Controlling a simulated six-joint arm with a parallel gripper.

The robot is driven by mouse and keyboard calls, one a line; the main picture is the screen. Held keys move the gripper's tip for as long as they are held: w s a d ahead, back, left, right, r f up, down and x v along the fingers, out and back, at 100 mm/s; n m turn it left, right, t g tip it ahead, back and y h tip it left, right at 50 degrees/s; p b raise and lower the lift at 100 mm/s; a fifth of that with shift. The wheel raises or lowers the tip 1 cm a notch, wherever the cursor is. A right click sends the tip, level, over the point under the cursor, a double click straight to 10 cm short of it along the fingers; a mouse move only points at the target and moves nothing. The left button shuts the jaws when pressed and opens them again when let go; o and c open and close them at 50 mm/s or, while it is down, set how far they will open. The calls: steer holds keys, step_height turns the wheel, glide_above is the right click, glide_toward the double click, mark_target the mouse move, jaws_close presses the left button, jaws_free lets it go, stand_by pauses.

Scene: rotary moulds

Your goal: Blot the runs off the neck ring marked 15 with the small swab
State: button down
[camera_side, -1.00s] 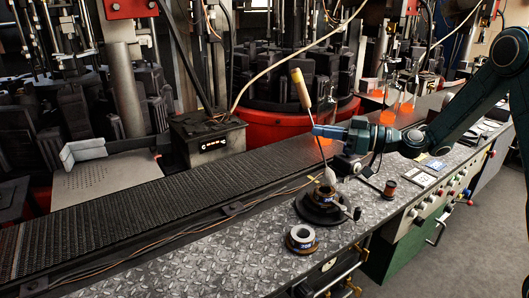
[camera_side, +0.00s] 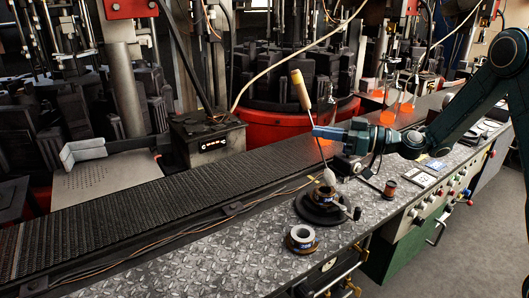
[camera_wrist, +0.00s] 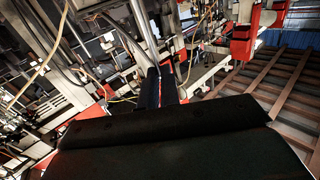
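My gripper (camera_side: 316,132) is shut on a swab (camera_side: 300,90) with a pale wooden handle pointing up and a thin rod slanting down. The swab's whitish head (camera_side: 328,177) is at the top of a neck ring (camera_side: 326,195) on a round black stand; I cannot tell whether they touch. A second neck ring (camera_side: 300,238), pale on top with a dark and brassy side, sits on the plate nearer the camera. Both rings carry small marks that I cannot read surely. In the wrist view my dark gripper (camera_wrist: 165,85) hides the work.
A dark conveyor (camera_side: 150,203) runs behind the chequered steel plate (camera_side: 215,268). Orange glowing bottles (camera_side: 388,117) stand at the back right. A small copper-coloured spool (camera_side: 390,188) and a flat white-edged panel (camera_side: 422,180) lie right of the stand. The plate's left part is clear.

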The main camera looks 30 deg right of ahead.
steer(key=shift+f, duration=0.6)
stand_by(0.7)
steer(key=shift+a, duration=0.95)
steer(key=shift+d, duration=0.1)
steer(key=shift+d, duration=0.9)
